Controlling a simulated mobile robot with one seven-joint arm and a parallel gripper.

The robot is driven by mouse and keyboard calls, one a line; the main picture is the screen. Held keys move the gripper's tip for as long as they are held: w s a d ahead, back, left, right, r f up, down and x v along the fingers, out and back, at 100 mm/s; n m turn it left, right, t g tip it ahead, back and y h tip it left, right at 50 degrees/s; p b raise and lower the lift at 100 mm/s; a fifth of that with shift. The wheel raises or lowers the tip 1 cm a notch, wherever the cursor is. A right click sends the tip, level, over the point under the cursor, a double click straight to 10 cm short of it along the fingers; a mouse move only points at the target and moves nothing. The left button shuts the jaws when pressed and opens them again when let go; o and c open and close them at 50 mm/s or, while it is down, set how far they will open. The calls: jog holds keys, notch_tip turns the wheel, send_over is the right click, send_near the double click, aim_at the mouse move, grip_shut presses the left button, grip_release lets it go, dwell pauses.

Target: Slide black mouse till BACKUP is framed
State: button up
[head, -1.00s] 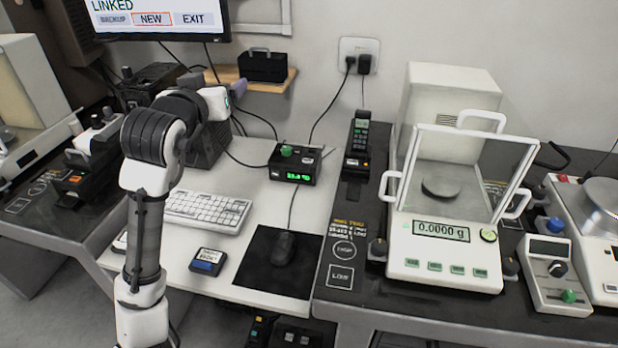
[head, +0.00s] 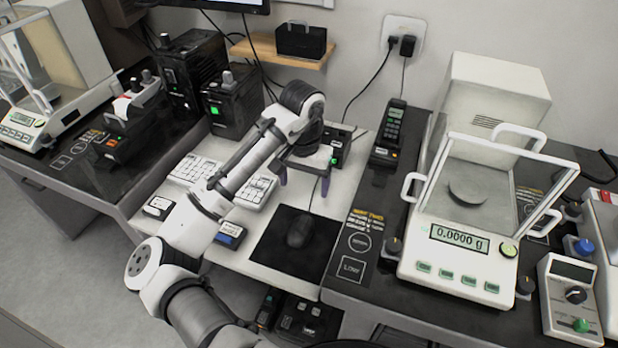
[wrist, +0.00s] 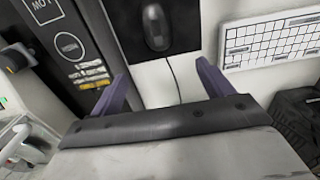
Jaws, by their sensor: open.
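The black mouse (head: 299,231) lies on the black mouse pad (head: 272,262) at the front right of the white desk. It also shows at the top middle of the wrist view (wrist: 156,27), its cable running toward my gripper. My gripper (head: 304,179) is open and empty, behind the mouse on the cable side and apart from it. In the wrist view its two purple fingers (wrist: 163,88) are spread wide. Only the bottom edge of the monitor (head: 215,3) shows in the head view, so BACKUP and any frame around a word are out of sight.
A white keyboard (head: 262,190) lies left of the pad, partly behind my arm. A blue-labelled box (head: 230,235) sits left of the pad. A black box (head: 338,143) stands behind my gripper. The dark table (head: 352,268) with a balance adjoins on the right.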

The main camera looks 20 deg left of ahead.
aim_at(305, 217)
notch_tip(305, 217, down, 14)
jog(key=shift+r+p, duration=0.1)
jog(key=shift+p, duration=1.05)
jog(key=shift+c, duration=0.2)
jog(key=c, duration=1.1)
jog(key=shift+w+a, duration=0.1)
jog(key=shift+a, duration=0.05)
